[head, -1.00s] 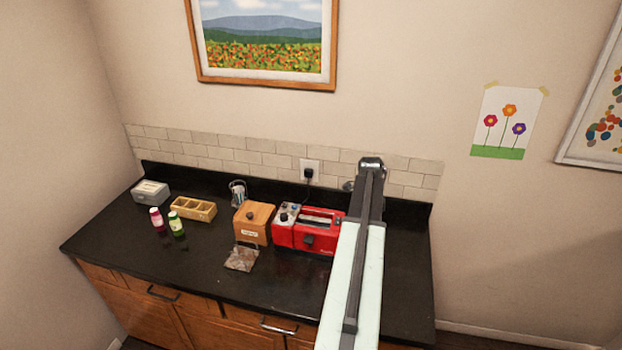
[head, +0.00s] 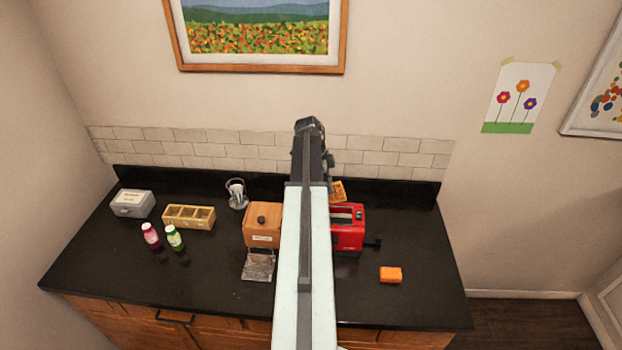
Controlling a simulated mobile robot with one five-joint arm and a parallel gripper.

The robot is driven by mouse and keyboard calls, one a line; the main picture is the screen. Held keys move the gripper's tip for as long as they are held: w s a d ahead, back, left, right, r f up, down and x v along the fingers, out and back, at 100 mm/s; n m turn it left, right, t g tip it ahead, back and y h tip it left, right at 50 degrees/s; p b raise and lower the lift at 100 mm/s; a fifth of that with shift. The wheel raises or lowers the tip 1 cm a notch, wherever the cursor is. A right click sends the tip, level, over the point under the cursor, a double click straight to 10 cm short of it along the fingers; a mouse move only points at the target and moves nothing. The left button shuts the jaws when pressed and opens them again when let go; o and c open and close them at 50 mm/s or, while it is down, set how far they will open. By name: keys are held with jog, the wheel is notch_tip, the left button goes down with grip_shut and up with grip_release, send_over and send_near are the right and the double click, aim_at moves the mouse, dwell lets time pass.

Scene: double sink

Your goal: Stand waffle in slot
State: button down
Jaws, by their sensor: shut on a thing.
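The waffle (head: 338,191) is a golden-brown square with a grid. It shows just right of my arm, at the back edge of the red toaster (head: 348,240). My gripper (head: 330,172) hangs from the arm's far end and is shut on the waffle; its fingers are small and partly hidden by the arm. The toaster's dark slot (head: 346,212) shows on its top. The waffle appears above or behind the slot, and I cannot tell its exact height. The left part of the toaster is hidden behind my arm.
A wooden box (head: 262,225) stands left of the toaster, with a wire rack (head: 258,266) before it. An orange block (head: 390,274) lies at front right. Two bottles (head: 174,238), a divided tray (head: 189,217) and a grey box (head: 132,203) are further left. The right counter is mostly clear.

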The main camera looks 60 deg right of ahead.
jog(key=shift+w, duration=0.25)
jog(key=shift+s, duration=0.1)
jog(key=shift+f, duration=0.1)
jog(key=shift+f+b, duration=0.55)
jog(key=shift+b, duration=0.1)
notch_tip(320, 180, down, 7)
jog(key=b, duration=0.7)
jog(key=shift+r, duration=0.1)
jog(key=c, duration=1)
grip_release()
